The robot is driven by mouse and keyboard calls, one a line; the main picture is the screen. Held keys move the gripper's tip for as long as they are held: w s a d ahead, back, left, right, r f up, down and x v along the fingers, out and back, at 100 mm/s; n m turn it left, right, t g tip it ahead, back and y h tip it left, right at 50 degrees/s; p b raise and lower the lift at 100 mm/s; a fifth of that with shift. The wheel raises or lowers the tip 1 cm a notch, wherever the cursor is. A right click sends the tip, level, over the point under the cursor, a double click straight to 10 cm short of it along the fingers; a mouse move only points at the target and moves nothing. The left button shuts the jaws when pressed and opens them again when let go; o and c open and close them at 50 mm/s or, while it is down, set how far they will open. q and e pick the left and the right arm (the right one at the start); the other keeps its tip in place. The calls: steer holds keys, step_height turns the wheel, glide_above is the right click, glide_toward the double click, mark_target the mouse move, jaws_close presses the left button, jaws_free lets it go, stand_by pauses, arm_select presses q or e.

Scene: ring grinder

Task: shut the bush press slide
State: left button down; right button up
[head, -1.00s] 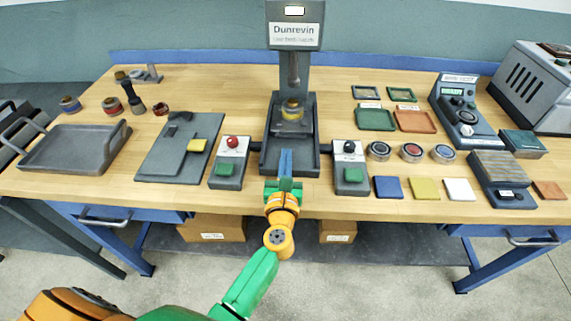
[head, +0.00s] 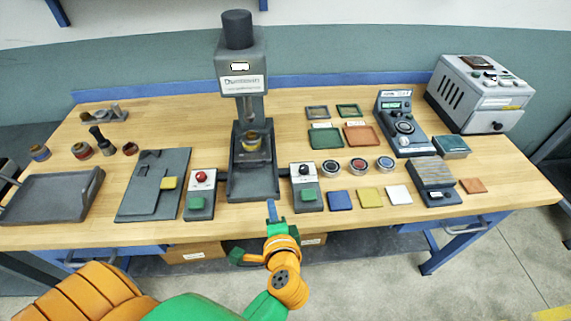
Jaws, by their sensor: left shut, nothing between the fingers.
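The bush press (head: 242,85) is a tall grey column labelled Dunrevin near the back middle of the bench, with a dark base (head: 253,187). A cup-like piece with a yellowish band (head: 252,142) sits on the grey slide plate (head: 253,158) under the ram. The front of the base is bare. My left gripper (head: 271,208) is shut and empty, with its blue fingers just in front of the base's front right corner. It looks apart from the slide. My right gripper is not in view.
A red-button box (head: 201,195) stands left of the press and a black-knob box (head: 306,187) stands right of it, both close to the base. Coloured tiles, such as a blue one (head: 340,200), lie further right. A dark plate (head: 153,185) lies left.

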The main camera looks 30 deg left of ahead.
arm_select(q)
steer(key=b, duration=0.2)
glide_toward(264, 164)
steer(key=f, duration=0.1)
steer(key=a+f, duration=0.1)
steer(key=f, duration=0.2)
steer(key=shift+w+a+f, duration=0.15)
steer(key=shift+w+f, duration=0.1)
steer(key=shift+w, duration=0.1)
steer(key=shift+w+a+r, duration=0.25)
steer(key=shift+w+a, duration=0.1)
steer(key=shift+w, duration=0.15)
steer(key=shift+w+a+r, duration=0.2)
steer(key=shift+w+a, duration=0.15)
steer(key=shift+w, duration=0.15)
steer(key=shift+w+a, duration=0.4)
steer(key=shift+w, duration=0.1)
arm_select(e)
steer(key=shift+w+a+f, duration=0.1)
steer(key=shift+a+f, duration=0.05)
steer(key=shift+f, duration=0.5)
